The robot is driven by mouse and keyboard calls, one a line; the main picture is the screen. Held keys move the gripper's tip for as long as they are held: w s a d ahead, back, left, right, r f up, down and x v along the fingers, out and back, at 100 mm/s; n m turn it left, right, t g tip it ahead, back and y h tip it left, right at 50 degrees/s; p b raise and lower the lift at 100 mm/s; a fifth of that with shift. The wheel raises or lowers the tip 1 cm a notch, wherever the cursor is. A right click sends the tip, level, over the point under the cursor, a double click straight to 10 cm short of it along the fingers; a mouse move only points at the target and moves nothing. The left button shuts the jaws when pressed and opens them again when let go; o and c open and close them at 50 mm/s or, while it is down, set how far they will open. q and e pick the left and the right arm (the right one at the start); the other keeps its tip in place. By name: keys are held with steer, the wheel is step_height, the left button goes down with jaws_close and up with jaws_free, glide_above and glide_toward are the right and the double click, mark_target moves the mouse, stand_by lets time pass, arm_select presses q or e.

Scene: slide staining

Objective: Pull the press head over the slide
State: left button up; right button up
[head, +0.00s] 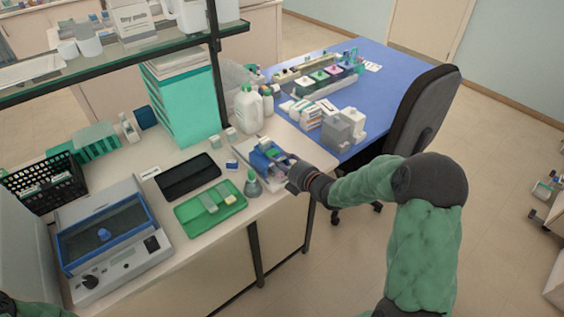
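A small press device with a white base (247,158) and a blue upper part (262,161) stands at the right end of the beige bench. I take the blue upper part to be the press head. I cannot make out a slide there; it is too small or hidden. My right gripper (291,174) reaches in from the right, at the device's right side. Its fingertips are at or touching the device, and I cannot tell whether they are shut on anything. My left gripper is not in view.
A green tray (185,222), a dropper bottle (253,184) and a black tray (170,185) lie left of the device. A blue-lidded instrument (82,270) stands at lower left. White bottles (248,112) stand behind. A blue table (385,85) and a dark chair (425,110) are at right.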

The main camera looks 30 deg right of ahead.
steer(key=shift+s, duration=0.1)
steer(key=v, duration=1.1)
steer(key=shift+s, duration=0.4)
steer(key=shift+r, duration=0.15)
